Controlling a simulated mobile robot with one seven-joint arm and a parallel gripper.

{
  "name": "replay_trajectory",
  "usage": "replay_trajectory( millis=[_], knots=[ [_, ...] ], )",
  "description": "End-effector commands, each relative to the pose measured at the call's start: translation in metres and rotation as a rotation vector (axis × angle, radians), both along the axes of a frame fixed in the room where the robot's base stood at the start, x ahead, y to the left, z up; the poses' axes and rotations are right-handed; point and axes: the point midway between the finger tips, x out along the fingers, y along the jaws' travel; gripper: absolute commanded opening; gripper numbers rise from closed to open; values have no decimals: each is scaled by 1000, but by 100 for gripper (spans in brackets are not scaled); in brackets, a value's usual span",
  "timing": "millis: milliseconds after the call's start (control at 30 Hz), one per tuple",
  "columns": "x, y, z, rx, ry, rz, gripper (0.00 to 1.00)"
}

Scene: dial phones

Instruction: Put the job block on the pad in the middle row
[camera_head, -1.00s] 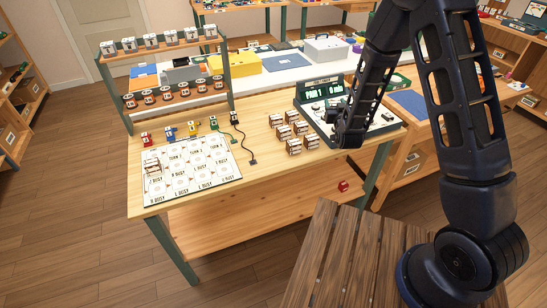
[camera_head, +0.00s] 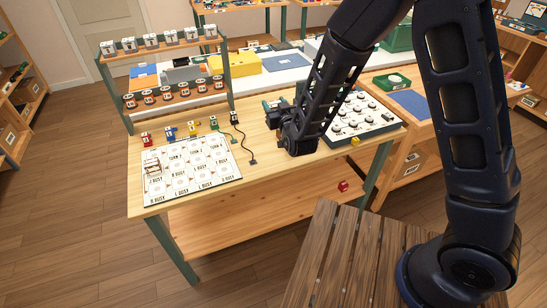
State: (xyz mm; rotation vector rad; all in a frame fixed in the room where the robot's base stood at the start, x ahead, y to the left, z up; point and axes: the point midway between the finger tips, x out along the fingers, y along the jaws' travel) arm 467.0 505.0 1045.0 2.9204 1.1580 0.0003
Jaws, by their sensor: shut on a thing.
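A white mat (camera_head: 200,200) with rows of printed pads lies on the left of the wooden table. One small white-and-brown block (camera_head: 153,167) stands at the mat's left side. My gripper (camera_head: 281,120) is low over the table, right of the mat and apart from it. It is shut on a block whose outline is mostly hidden by the gripper, so I cannot read its label. The cluster of small labelled blocks seen earlier is now hidden behind my wrist and forearm.
A console (camera_head: 355,118) with round knobs stands at the table's right, partly behind my arm. A yellow block (camera_head: 355,141) lies by its front. A black cord (camera_head: 250,150) lies between mat and gripper. A two-tier rack (camera_head: 222,68) stands behind the mat.

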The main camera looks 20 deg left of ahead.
Motion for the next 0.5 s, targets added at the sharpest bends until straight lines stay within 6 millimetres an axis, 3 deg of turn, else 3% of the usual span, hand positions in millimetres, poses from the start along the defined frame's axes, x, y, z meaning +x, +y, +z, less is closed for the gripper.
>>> replay_trajectory(
  millis=[500],
  knots=[
    [-6, 3, -4, -1, 0, 8, 22]
  ],
)
